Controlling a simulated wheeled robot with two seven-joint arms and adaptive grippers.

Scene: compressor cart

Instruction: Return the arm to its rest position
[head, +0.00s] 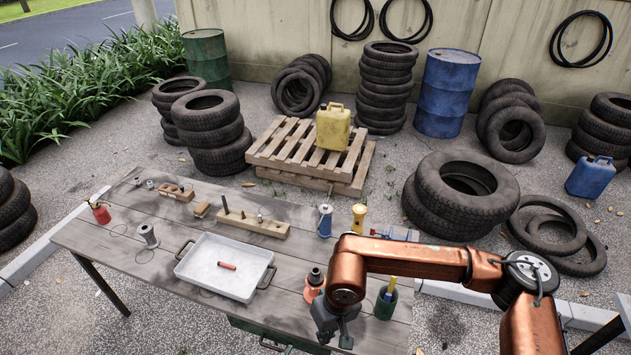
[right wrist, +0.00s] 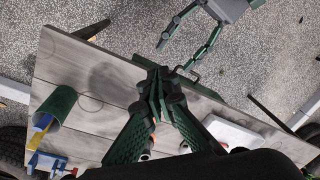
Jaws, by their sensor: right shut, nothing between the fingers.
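My copper-coloured right arm (head: 410,260) reaches in from the right over the front of the wooden table (head: 100,235). My right gripper (head: 333,338) points down near the table's front edge. In the right wrist view, its fingers (right wrist: 160,85) are closed together with nothing between them, above the planks. My left gripper (right wrist: 188,50) shows at the top of the right wrist view, its fingers spread and empty, past the table's edge. I cannot make out the left gripper in the head view.
A white tray (head: 213,283) holding a red object stands left of my right gripper. An orange-and-black item (head: 314,284) and a green cup (head: 386,302) with tools are close to it. A wooden block (head: 252,225) lies farther back. Tyres and a pallet (head: 268,170) stand beyond.

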